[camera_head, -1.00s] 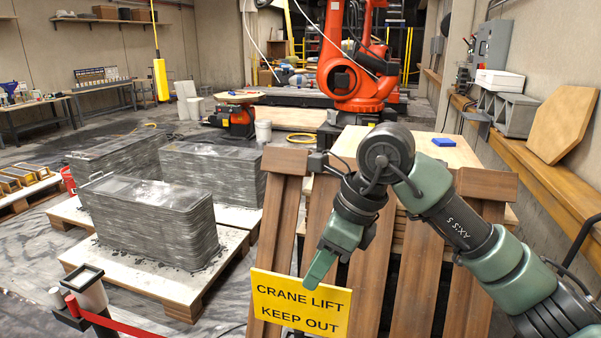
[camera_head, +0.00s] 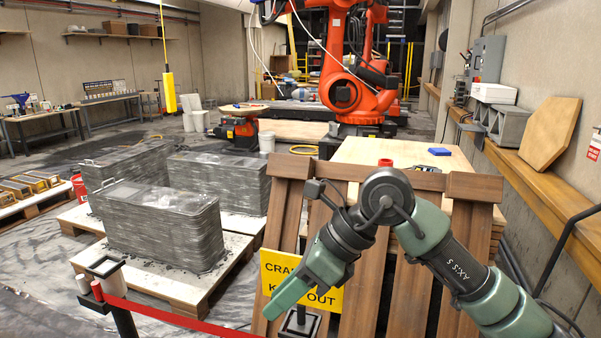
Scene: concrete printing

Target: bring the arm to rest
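My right arm comes in from the lower right. Its green gripper (camera_head: 276,308) hangs in front of the yellow "CRANE LIFT KEEP OUT" sign (camera_head: 331,297) and hides part of its lettering. The fingers show as one green shape from the side, so I cannot tell whether they are open or shut, or whether they touch the sign. The sign sits above a dark post top (camera_head: 299,323). My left gripper is not in view.
Brown wooden planks (camera_head: 396,285) lean behind my arm, against a table (camera_head: 400,153) with a blue item (camera_head: 439,152). Layered grey concrete blocks (camera_head: 160,235) sit on pallets at left. A barrier post (camera_head: 107,275) carries a red belt (camera_head: 185,321). An orange robot (camera_head: 345,92) stands behind.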

